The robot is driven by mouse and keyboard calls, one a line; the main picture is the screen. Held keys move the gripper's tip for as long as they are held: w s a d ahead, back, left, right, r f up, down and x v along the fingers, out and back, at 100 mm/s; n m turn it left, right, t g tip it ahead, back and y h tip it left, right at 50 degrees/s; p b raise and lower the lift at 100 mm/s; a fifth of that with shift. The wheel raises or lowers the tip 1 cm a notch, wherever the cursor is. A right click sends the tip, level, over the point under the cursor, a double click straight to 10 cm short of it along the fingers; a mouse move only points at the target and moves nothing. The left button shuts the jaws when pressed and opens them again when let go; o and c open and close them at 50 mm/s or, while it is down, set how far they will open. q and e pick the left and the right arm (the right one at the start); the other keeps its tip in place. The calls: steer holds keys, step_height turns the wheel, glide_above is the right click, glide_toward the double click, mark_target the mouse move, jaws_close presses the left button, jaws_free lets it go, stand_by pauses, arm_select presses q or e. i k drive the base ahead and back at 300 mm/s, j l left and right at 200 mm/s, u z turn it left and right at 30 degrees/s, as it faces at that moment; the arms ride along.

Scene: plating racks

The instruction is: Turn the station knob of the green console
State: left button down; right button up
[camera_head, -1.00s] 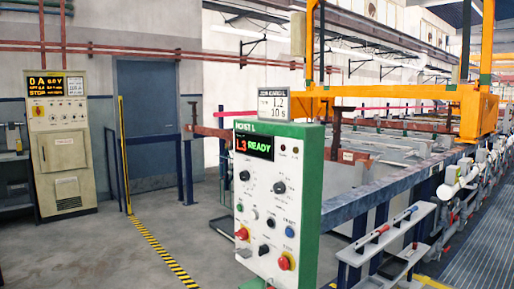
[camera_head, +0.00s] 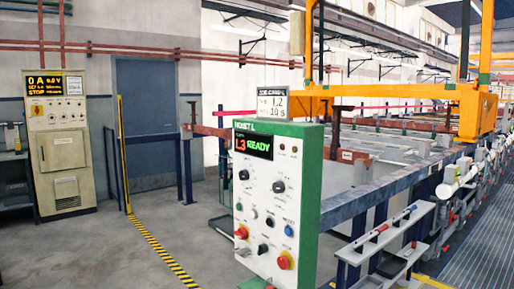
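The green console (camera_head: 308,200) stands upright in the centre, with a white front panel and green sides. Its display (camera_head: 253,145) reads "L3 READY" under the heading "HOIST L". Several black knobs sit on the panel: one at the upper left (camera_head: 244,175), a larger one at the upper right (camera_head: 279,187), and one lower down (camera_head: 263,249). Their labels are too small to read, so I cannot tell which is the station knob. Red buttons (camera_head: 284,262) and a blue button (camera_head: 289,230) are also on the panel. Neither of my grippers is in view.
Behind the console run the tank line and an orange hoist frame (camera_head: 470,105). The floor left of the console is clear.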

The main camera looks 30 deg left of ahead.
mark_target(243, 175)
steer(key=u, duration=1.25)
